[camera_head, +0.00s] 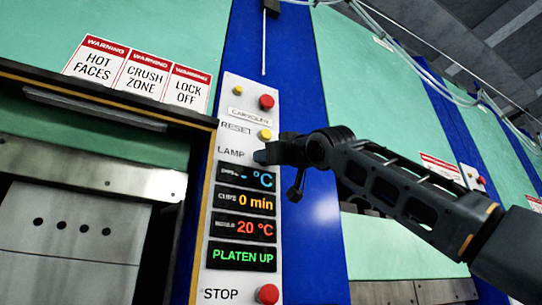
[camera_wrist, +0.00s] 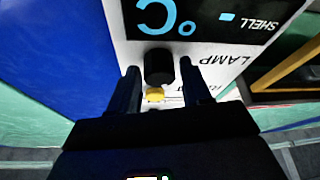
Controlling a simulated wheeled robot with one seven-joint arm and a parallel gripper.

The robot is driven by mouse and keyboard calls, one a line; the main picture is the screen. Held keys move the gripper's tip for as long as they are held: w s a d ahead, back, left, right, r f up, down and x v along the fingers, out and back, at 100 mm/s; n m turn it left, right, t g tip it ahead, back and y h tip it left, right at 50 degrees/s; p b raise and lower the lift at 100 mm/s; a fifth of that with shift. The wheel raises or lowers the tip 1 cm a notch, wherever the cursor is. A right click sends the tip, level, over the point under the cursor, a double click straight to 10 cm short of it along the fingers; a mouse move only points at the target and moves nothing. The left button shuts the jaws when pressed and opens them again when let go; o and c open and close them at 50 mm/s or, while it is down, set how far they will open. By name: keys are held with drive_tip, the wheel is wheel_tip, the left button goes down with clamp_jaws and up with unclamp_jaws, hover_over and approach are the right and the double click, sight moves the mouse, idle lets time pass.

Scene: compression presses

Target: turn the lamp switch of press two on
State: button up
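The press's control panel (camera_head: 211,266) is a tall white strip with a row marked LAMP. In the head view my gripper (camera_head: 262,156) is at that row and covers most of the switch. In the wrist view the lamp switch (camera_wrist: 159,66) is a dark round knob beside the upside-down LAMP label (camera_wrist: 229,60). My gripper (camera_wrist: 160,72) is open, with one finger on each side of the knob and small gaps between. I cannot tell how the knob is turned.
Displays below the LAMP row read 0 min, 20 °C and PLATEN UP (camera_head: 241,256). A yellow reset button (camera_head: 265,134) and a red button (camera_head: 266,102) sit above, and a red STOP button (camera_head: 267,294) below. The open press bay (camera_head: 75,235) is at left. Another press's panel (camera_head: 472,178) shows at right.

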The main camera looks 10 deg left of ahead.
drive_tip(key=c, duration=0.8)
drive_tip(key=shift+f+m, duration=0.1)
drive_tip(key=shift+m, duration=0.2)
drive_tip(key=shift+s+a+r+m+t+h, duration=0.1)
drive_tip(key=shift+m+t+h, duration=0.4)
drive_tip(key=shift+m+h, duration=1.55)
drive_tip(key=shift+a+r+m+t+h, duration=0.1)
drive_tip(key=shift+m+t+h, duration=0.45)
drive_tip(key=shift+m, duration=2.85)
drive_tip(key=shift+s+m+t+h, duration=0.1)
drive_tip(key=shift+m+t+h, duration=0.35)
drive_tip(key=shift+m+h, duration=1.6)
drive_tip(key=shift+m+y, duration=0.55)
drive_tip(key=shift+m, duration=0.35)
